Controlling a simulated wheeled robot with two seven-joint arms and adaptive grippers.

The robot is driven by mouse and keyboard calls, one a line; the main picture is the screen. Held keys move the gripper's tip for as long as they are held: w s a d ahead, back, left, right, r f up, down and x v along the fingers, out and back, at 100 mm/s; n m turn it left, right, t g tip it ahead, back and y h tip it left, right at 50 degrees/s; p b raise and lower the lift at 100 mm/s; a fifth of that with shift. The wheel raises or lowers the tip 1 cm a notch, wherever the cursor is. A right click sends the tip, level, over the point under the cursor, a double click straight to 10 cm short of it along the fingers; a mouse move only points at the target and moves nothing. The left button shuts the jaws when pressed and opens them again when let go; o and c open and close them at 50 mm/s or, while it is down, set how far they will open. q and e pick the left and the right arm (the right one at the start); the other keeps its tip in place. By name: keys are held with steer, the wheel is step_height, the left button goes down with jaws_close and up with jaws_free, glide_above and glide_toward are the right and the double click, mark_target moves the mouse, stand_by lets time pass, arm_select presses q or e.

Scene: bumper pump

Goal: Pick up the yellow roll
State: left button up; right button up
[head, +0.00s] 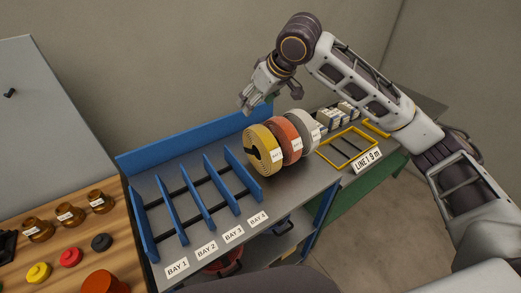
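The yellow roll (261,157) stands on its edge on the metal bench, to the right of the blue bay rack. It is the leftmost of three upright rolls, with an orange roll (286,138) and a white-grey roll (305,126) close beside it. My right gripper (256,101) hangs above and behind the yellow roll, apart from it. Its fingers look spread and hold nothing. My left gripper is not in view.
A blue rack (188,212) with upright dividers has empty bays labelled BAY 1 to BAY 4. A yellow frame (347,148) and small boxes (338,115) lie to the right of the rolls. A wooden table (62,243) at left carries brown, yellow, red and black parts.

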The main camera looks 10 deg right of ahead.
mark_target(262, 129)
steer(key=shift+s+d+f+m+g+h, duration=0.35)
steer(key=shift+s+d+f+h, duration=0.1)
steer(key=shift+s+d, duration=0.2)
steer(key=shift+s+d+f+m+g+h, duration=0.25)
steer(key=shift+s+d+f+g+h, duration=0.15)
steer(key=shift+s+d, duration=0.2)
steer(key=shift+s+d+f+m, duration=0.15)
steer(key=shift+d+f+m, duration=0.05)
steer(key=shift+d+m, duration=0.15)
steer(key=shift+x, duration=4.3)
steer(key=shift+f, duration=0.15)
steer(key=shift+s+p+x, duration=0.15)
steer(key=shift+p+x, duration=0.2)
steer(key=shift+x, duration=0.9)
steer(key=shift+s+p+x, duration=0.1)
steer(key=shift+p+x, duration=0.2)
steer(key=shift+x, duration=0.9)
steer(key=shift+f, duration=0.1)
